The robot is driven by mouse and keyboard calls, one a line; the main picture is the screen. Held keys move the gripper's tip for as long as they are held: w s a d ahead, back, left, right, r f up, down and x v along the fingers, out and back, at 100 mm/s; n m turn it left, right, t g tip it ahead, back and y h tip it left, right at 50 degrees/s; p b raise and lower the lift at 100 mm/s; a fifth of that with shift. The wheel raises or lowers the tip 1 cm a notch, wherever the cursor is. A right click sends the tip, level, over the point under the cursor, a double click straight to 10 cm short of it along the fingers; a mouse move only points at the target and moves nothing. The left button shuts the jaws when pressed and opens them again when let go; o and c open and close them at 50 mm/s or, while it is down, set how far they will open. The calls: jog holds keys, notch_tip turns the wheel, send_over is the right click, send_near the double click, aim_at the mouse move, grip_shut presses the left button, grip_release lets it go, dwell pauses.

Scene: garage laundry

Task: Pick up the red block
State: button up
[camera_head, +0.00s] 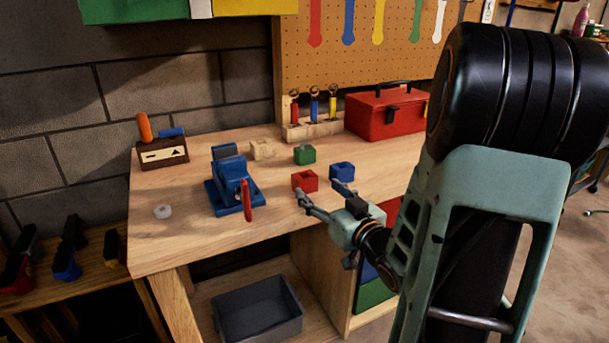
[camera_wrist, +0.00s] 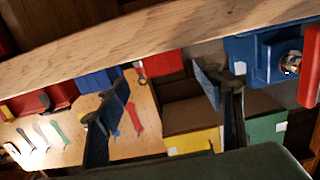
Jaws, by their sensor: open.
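The red block (camera_head: 304,181) sits on the wooden workbench near its front edge, between the blue vise and a blue block. It also shows in the wrist view (camera_wrist: 163,64), between my two fingers and beyond them. My gripper (camera_head: 321,193) is open and empty at the bench's front edge. In the head view, its left fingertip appears just below the red block and its right fingertip overlaps the front of the blue block. I cannot tell whether either finger touches a block. The wrist view shows the fingers (camera_wrist: 170,90) spread wide apart.
The blue block (camera_head: 342,171) is right of the red block. A green block (camera_head: 305,154) and a cream block (camera_head: 261,149) lie behind. The blue vise (camera_head: 231,184) with its red handle stands left. A tool rack (camera_head: 308,131) and red toolbox (camera_head: 384,118) are at the back.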

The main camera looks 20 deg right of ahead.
aim_at(308, 182)
jog(key=w, duration=0.5)
jog(key=w+b, duration=0.1)
jog(key=w, duration=0.1)
jog(key=shift+w+a+f, duration=0.1)
jog(key=shift+w+a, duration=0.15)
jog(key=shift+a, duration=0.15)
jog(key=c, duration=1.3)
jog(key=shift+o, duration=0.2)
